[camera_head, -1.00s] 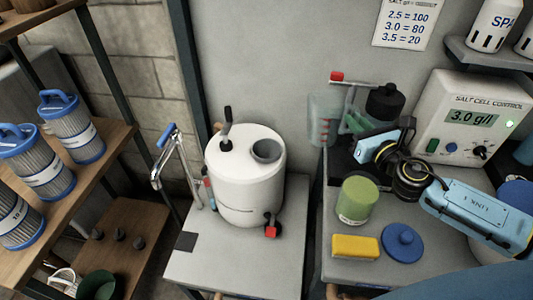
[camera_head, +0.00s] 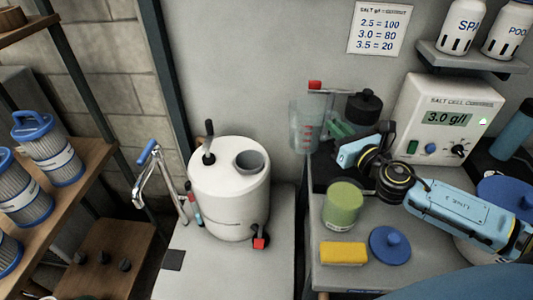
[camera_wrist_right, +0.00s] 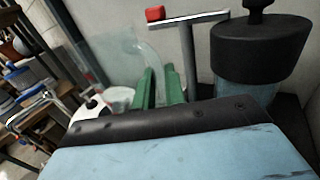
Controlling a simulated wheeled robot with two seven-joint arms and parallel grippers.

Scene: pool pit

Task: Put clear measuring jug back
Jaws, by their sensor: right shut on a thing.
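The clear measuring jug (camera_head: 306,128) has red markings and looks upright at the back left corner of the right-hand counter. I cannot tell whether it rests on anything. In the wrist view it is a faint transparent shape (camera_wrist_right: 122,58). My right gripper (camera_head: 340,130) has green fingers and is shut on the jug at its right side. The fingers also show in the wrist view (camera_wrist_right: 160,86). Part of the gripper is hidden behind its own wrist. My left gripper is not in view.
A black-lidded bottle (camera_head: 364,106) stands close right of the gripper, with a red-ended T-bar (camera_head: 322,88) by the jug. A green tub (camera_head: 342,206), yellow sponge (camera_head: 343,253) and blue lid (camera_head: 390,245) lie in front. A white tank (camera_head: 230,195) stands left.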

